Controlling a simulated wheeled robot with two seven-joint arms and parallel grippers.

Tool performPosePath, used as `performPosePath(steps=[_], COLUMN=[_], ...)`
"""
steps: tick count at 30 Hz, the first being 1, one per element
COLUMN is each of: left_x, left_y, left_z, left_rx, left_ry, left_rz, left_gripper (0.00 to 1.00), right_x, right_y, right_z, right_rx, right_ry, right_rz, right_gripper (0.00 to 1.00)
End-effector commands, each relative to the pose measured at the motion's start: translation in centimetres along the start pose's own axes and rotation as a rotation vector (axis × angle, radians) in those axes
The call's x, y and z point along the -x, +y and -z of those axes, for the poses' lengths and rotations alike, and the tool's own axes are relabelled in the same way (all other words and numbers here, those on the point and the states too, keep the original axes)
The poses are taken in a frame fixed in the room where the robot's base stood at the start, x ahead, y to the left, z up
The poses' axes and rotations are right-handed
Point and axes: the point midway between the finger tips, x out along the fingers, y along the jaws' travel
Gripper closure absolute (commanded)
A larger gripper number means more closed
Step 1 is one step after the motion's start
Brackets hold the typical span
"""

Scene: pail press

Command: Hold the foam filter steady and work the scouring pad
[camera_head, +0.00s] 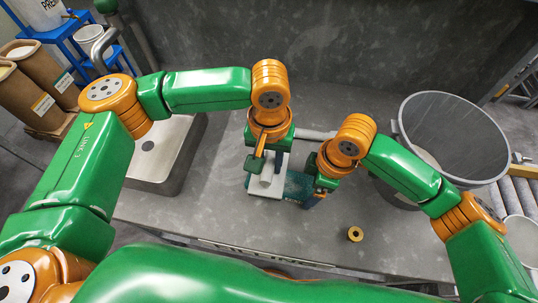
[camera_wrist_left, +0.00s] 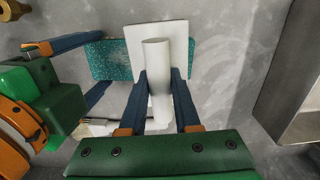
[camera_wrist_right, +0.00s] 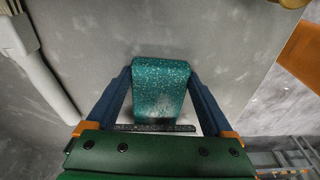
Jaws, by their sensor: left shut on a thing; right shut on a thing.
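My left gripper (camera_wrist_left: 158,90) is shut on an upright white cylinder (camera_wrist_left: 155,52) that rises from a pale square plate (camera_wrist_left: 177,30), apparently the scouring pad and its handle. In the left wrist view the plate overlaps a teal speckled slab (camera_wrist_left: 110,60), apparently the foam filter. Whether they touch is unclear. My right gripper (camera_wrist_right: 160,85) is shut on the teal slab, with a finger along each side. In the right wrist view the slab (camera_wrist_right: 160,80) has a pale patch near my palm. In the head view the pale plate (camera_head: 267,188) is left of the teal slab (camera_head: 296,184).
A brass ring (camera_head: 355,233) lies on the grey worktop (camera_head: 250,225) near the front. A sink (camera_head: 168,160) is at left; a large grey pail (camera_head: 450,130) stands at right beside rollers (camera_head: 523,195). The front worktop is mostly clear.

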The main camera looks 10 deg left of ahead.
Motion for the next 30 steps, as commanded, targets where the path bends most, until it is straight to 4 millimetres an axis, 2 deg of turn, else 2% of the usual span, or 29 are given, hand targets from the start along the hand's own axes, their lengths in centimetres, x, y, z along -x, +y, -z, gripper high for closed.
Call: performPosePath(steps=[13, 30], left_x=[-0.1, -1.5], left_y=[0.0, 0.0], left_z=[0.0, 0.0], left_rx=[0.0, 0.0], left_ry=[0.0, -0.001], left_rz=[0.0, -0.001], left_gripper=[1.0, 1.0], right_x=[0.0, 0.0], right_y=[0.0, 0.0], right_z=[0.0, 0.0], right_rx=[0.0, 0.0], right_ry=[0.0, 0.0], right_rz=[0.0, 0.0], right_gripper=[1.0, 1.0])
